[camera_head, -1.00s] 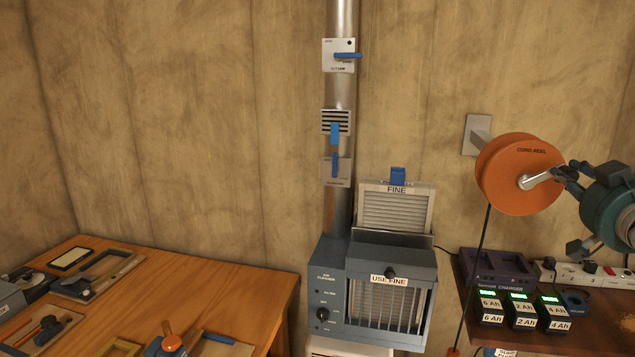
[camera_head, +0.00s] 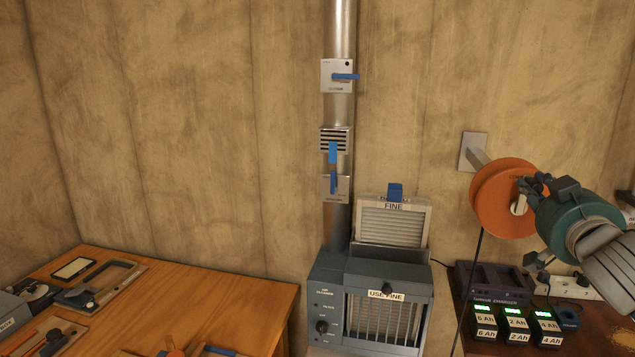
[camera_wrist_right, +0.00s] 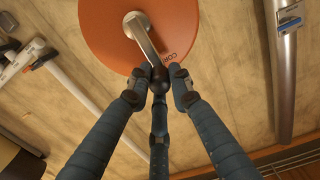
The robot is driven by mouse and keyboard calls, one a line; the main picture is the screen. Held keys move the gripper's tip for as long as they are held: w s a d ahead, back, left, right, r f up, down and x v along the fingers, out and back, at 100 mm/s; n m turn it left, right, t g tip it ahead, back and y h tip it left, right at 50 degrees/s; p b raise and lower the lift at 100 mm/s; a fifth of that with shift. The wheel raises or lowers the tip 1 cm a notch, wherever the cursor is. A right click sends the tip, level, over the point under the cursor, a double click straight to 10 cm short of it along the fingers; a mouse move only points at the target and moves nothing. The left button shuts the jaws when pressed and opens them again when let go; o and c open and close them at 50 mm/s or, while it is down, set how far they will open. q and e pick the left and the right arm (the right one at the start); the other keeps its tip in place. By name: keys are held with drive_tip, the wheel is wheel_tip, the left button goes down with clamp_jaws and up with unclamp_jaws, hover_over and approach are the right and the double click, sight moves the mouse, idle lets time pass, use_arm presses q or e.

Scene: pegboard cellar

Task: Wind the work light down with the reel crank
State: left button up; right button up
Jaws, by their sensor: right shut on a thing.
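The orange cord reel (camera_head: 492,205) sits on a wall bracket at the right, with a dark cord (camera_head: 471,275) hanging from its left side. Its metal crank (camera_head: 518,204) shows only partly in the head view, behind my right gripper (camera_head: 540,186). In the right wrist view, the crank arm (camera_wrist_right: 145,40) runs from the reel's hub to a dark handle (camera_wrist_right: 159,76). The right gripper's fingers (camera_wrist_right: 160,78) are shut around that handle, in front of the reel's face. The work light is not visible. My left gripper is out of view.
Below the reel, a shelf (camera_head: 600,335) holds a battery charger (camera_head: 490,283), several labelled batteries and a power strip (camera_head: 575,286). A blue-grey air cleaner (camera_head: 335,300) and a metal duct (camera_head: 341,110) stand to the left. A wooden bench (camera_head: 220,290) is at far left.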

drive_tip(key=shift+w+a, duration=0.2)
drive_tip(key=shift+a, duration=0.75)
drive_tip(key=shift+w+a, duration=0.15)
drive_tip(key=shift+a, duration=0.75)
drive_tip(key=o, duration=1.1)
drive_tip(key=shift+w+a, duration=0.1)
drive_tip(key=shift+a, duration=0.1)
drive_tip(key=shift+c, duration=0.2)
drive_tip(key=shift+w+a+f, duration=0.1)
drive_tip(key=shift+a, duration=0.2)
drive_tip(key=v, duration=0.7)
drive_tip(key=shift+d+f, duration=0.2)
drive_tip(key=shift+d, duration=0.1)
drive_tip(key=shift+f, duration=0.15)
